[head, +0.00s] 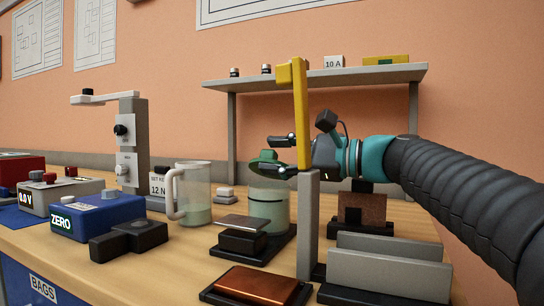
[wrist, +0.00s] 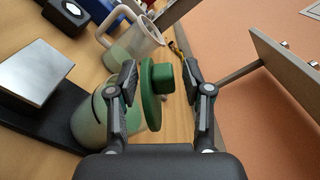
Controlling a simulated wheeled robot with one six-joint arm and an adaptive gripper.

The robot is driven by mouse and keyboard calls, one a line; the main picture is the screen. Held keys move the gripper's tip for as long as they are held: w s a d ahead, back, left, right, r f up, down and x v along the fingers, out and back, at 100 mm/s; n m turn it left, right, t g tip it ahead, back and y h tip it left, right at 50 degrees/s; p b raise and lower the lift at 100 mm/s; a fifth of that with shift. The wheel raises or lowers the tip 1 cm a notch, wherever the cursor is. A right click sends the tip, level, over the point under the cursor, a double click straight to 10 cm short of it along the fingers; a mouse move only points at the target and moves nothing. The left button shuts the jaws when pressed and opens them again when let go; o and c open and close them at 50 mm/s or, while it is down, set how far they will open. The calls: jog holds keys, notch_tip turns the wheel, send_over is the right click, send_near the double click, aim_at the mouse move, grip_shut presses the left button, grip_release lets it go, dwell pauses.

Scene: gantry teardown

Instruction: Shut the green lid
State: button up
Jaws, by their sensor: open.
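The green lid (head: 266,163), a round disc with a knob, is at the mouth of a clear jar (head: 267,208) with pale green contents. I cannot tell whether the lid touches the rim all round. In the wrist view the lid (wrist: 150,95) appears nearly edge-on, its knob (wrist: 163,78) between my fingers and the jar (wrist: 85,125) on its left, partly hidden by a finger. My gripper (wrist: 162,82) is open around the knob, with visible gaps beside it. In the head view my gripper (head: 283,154) reaches in from the right, partly hidden by a yellow bar.
The upright yellow bar (head: 301,110) on a grey post (head: 307,225) stands in front of my gripper. A glass jug (head: 195,190) stands left of the jar. A shelf (head: 320,76) is behind. A black stand with a grey plate (head: 243,223) sits in front of the jar.

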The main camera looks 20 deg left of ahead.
jog(key=d, duration=1.1)
jog(key=shift+s, duration=0.15)
